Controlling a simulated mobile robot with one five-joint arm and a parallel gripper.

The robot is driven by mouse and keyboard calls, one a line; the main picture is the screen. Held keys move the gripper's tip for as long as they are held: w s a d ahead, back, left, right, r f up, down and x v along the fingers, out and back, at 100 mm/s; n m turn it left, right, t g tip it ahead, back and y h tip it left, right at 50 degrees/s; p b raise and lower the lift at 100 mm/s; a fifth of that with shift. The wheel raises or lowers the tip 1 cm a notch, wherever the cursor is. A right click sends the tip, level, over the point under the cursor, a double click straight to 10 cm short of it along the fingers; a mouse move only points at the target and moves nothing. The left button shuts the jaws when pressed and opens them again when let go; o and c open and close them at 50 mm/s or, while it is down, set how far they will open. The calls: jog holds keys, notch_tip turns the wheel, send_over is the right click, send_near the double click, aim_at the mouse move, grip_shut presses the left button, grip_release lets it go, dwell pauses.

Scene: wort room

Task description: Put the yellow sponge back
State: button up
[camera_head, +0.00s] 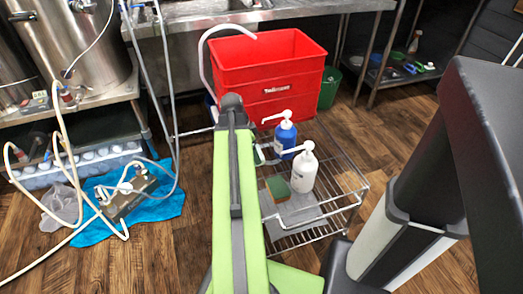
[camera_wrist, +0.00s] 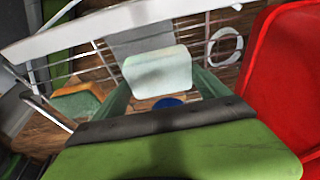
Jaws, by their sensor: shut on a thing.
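My gripper (camera_wrist: 158,86) is shut on a pale, whitish block in the wrist view, with a green finger on either side of it. The pale block (camera_wrist: 157,70) shows no clear yellow, so I cannot tell if it is a sponge. A sponge with an orange-yellow and a green layer (camera_head: 279,188) lies on the wire rack, left of the white pump bottle. It also shows in the wrist view (camera_wrist: 78,101), left of my gripper and apart from it.
The wire rack (camera_head: 345,180) holds a blue pump bottle (camera_head: 285,133), a white pump bottle (camera_head: 304,170) and a grey sheet (camera_head: 300,211). A red bin (camera_head: 262,72) stands behind, and is close on the right in the wrist view. Hoses and a blue cloth (camera_head: 160,203) lie left.

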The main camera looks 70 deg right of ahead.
jog(key=s+d, duration=0.2)
jog(key=shift+s, duration=0.35)
jog(key=shift+b+x, duration=0.95)
jog(key=shift+w+a+r, duration=0.1)
jog(key=shift+a+r, duration=0.05)
jog(key=shift+a, duration=0.05)
jog(key=shift+c, duration=0.7)
jog(key=o, duration=1.3)
jog(key=shift+p, duration=0.3)
jog(key=shift+w+a+r+p, duration=0.35)
jog(key=shift+w+r+p, duration=0.1)
jog(key=shift+r+p, duration=0.2)
jog(key=w+a, duration=0.3)
jog(key=w, duration=0.1)
jog(key=w+a, duration=0.4)
jog(key=shift+w+a+f, duration=0.1)
jog(key=shift+w+a, duration=0.05)
jog(key=shift+w, duration=0.1)
jog(key=shift+w, duration=0.1)
